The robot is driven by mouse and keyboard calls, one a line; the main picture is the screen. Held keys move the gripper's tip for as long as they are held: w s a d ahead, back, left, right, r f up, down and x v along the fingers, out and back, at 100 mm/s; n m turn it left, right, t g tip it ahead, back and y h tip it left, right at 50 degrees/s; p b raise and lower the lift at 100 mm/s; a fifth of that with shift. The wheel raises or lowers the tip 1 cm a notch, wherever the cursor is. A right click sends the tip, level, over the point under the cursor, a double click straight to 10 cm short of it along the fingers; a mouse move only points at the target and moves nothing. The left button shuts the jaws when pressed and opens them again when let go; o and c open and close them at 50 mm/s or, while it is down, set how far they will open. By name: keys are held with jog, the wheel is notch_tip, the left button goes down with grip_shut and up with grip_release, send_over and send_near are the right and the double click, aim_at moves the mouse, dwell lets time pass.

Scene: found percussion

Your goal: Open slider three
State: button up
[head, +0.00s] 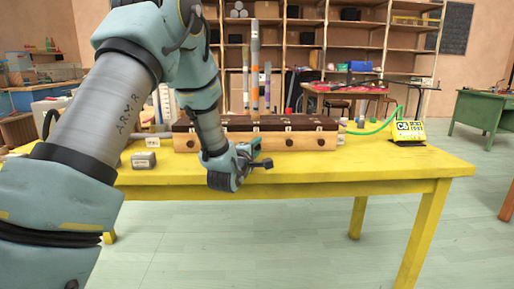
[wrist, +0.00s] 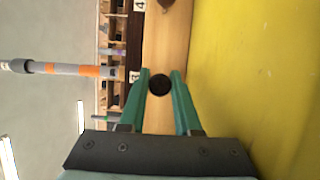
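A long wooden slider box (head: 300,139) with a dark top stands on the yellow table. Dark round knobs line its front, and striped upright tubes (head: 255,70) rise from its top. My gripper (head: 262,162) is low in front of the box, near its middle. In the wrist view, its green fingers (wrist: 161,75) are apart, one on each side of a black round knob (wrist: 160,85). I cannot tell whether they touch it. A label beside this knob is partly hidden and unclear. The neighbouring brown knob (wrist: 166,3) has a label reading 4.
The yellow table (head: 390,165) has clear room in front of the box. A yellow sign (head: 409,131) and green hose (head: 375,130) are at right. Shelves stand behind.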

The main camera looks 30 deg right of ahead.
jog(key=o, duration=0.4)
jog(key=shift+o, duration=0.2)
jog(key=v, duration=1.1)
jog(key=shift+d+b, duration=0.1)
jog(key=shift+b, duration=0.25)
